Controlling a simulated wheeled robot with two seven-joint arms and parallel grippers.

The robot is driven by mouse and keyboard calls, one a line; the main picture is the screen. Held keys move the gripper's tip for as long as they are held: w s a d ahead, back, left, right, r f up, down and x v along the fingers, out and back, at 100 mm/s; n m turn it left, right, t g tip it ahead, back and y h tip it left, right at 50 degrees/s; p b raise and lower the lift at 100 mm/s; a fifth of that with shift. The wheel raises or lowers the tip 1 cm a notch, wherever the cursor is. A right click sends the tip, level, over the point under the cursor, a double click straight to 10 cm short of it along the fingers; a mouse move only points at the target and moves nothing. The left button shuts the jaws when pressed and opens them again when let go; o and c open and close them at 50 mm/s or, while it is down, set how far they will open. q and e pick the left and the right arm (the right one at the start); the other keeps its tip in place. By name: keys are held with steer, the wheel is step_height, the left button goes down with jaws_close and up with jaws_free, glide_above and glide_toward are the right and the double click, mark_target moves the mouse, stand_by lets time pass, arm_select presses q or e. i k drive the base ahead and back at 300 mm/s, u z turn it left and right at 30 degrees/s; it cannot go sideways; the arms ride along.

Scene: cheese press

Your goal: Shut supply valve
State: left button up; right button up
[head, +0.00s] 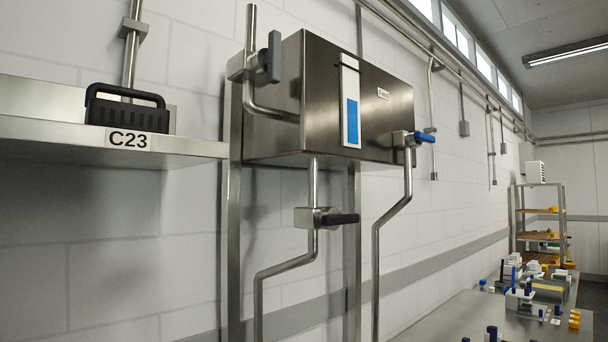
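A dark steel tank (335,100) with a blue level strip (352,121) hangs on the wall. A valve on the pipe at its upper left has a dark grey handle (274,57) standing upright, roughly along the pipe. A valve on the pipe below the tank has a black lever (342,218) pointing right, across the vertical pipe. A valve at the tank's right side has a blue lever (424,137) pointing right. I cannot tell which one is the supply valve. Neither of my grippers is in view.
A steel table (460,318) with small items runs along the wall at right. A shelving rack (540,225) stands farther back.

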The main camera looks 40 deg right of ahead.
mark_target(265, 62)
steer(key=u, duration=1.05)
steer(key=k, duration=0.15)
steer(key=z, duration=2.4)
